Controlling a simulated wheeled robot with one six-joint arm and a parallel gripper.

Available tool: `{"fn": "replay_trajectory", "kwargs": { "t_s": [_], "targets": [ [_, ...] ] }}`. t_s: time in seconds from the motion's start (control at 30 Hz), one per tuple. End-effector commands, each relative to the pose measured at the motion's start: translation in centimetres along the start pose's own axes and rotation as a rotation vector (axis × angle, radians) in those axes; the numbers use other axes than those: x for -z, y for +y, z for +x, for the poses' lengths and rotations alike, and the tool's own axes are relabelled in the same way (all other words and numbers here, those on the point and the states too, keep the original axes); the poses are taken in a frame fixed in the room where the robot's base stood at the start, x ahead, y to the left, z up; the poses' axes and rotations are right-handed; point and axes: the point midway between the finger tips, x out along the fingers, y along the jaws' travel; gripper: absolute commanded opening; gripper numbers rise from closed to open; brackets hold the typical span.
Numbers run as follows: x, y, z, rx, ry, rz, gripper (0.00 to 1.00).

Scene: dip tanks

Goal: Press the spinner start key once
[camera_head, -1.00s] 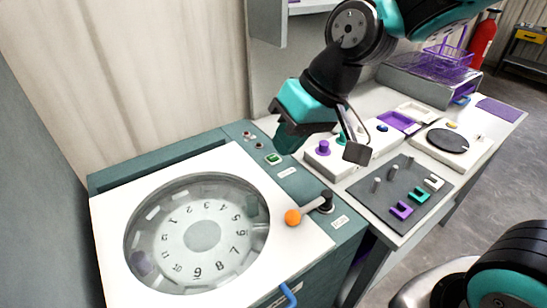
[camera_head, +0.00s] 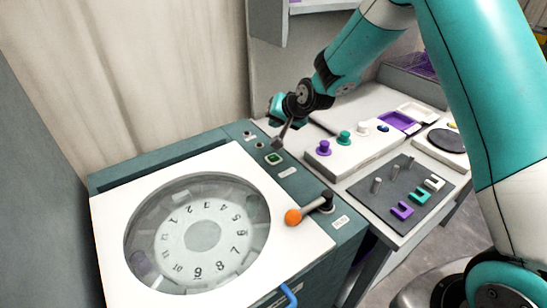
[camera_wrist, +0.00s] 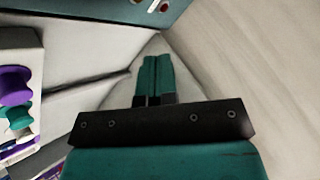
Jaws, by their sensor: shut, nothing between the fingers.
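The spinner is the machine with a round clear window (camera_head: 150,218) over a numbered dial (camera_head: 203,235), in the lower left of the head view. A square green-lit key (camera_head: 274,158) sits on its teal back-right strip, with a white label beside it too small to read. My gripper (camera_head: 280,109) is above the strip's far end, behind the key in the picture; its fingertips are hard to make out there. In the wrist view my gripper (camera_wrist: 157,60) has both teal fingers together, holding nothing. Part of a control panel (camera_wrist: 100,12) shows at that view's top edge, apart from the fingers.
Small round buttons (camera_head: 248,135) sit farther along the strip. An orange-knobbed lever (camera_head: 293,217) and a blue handle (camera_head: 289,295) are nearer. On the right are a white block with coloured knobs (camera_head: 324,148) and a dark peg board (camera_head: 385,190). A pale curtain (camera_head: 120,80) hangs behind.

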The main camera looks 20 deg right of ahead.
Motion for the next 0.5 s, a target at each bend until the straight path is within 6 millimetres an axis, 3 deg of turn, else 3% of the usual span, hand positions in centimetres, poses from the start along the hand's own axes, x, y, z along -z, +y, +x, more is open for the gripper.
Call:
{"fn": "replay_trajectory", "kwargs": {
  "t_s": [0.27,0.5],
  "targets": [
    [-0.8,0.7,1.0,0.000,-0.002,-0.001,0.00],
    [-2.4,2.3,3.1,-0.001,-0.003,-0.001,0.00]
  ]
}}
